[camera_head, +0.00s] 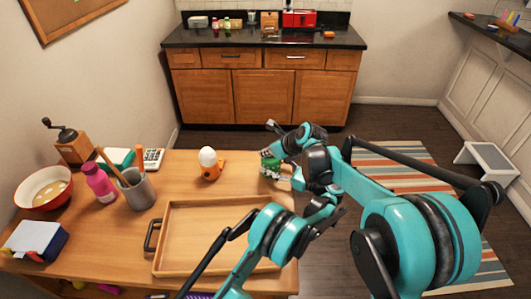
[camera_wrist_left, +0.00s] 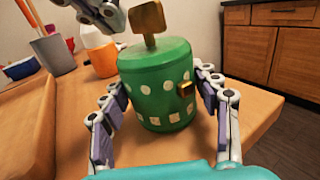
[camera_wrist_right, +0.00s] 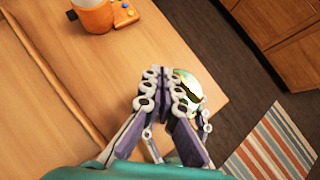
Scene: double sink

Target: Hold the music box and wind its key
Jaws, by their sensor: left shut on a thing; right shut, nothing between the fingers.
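The music box is a green drum with white dots, a small brass block on its side and a brass key (camera_wrist_left: 148,22) on top. It stands upright near the table's right end in the head view (camera_head: 269,164) and fills the middle of the left wrist view (camera_wrist_left: 158,85). My left gripper (camera_wrist_left: 160,105) has one finger on each side of the box and is shut on it. My right gripper (camera_wrist_right: 163,75) is shut and empty. In the left wrist view it shows (camera_wrist_left: 112,15) above the box, left of the key. The right fingers partly hide the box in the right wrist view.
A wooden tray (camera_head: 160,263) lies in front. An orange stand with a white top (camera_head: 210,170) is left of the box. A grey cup (camera_head: 138,190), pink bottle (camera_head: 100,183), bowl (camera_head: 22,194) and grinder (camera_head: 73,148) stand farther left. The table edge is close on the right.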

